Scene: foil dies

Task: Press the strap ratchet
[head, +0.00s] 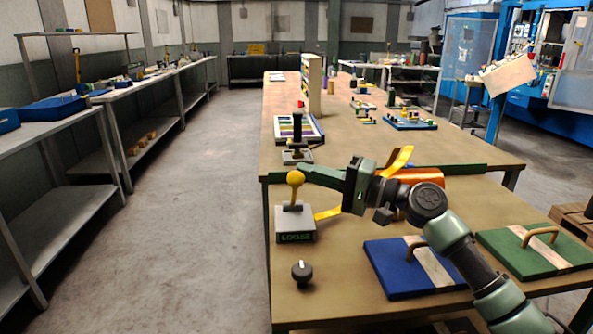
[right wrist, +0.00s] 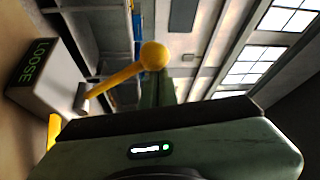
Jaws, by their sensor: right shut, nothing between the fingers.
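The strap ratchet (head: 295,222) is a grey box on the near left of the table, with a green "LOOSE" on its front. Its yellow lever ends in a yellow ball (head: 295,178) and stands up above the box. In the right wrist view the box (right wrist: 50,80), the lever and the ball (right wrist: 154,55) show too. A yellow strap (head: 327,214) runs right from the box toward an orange object (head: 420,176), partly hidden behind my arm. My right gripper (head: 304,168) is shut and empty, its tip right by the ball; I cannot tell whether they touch. My left gripper is not in view.
A black knob (head: 302,271) stands in front of the box. A blue board (head: 390,265) and a green board (head: 510,258), both with handles, lie to the right. A black upright grip (head: 297,132) stands behind the ratchet. The table's left edge is close to the box.

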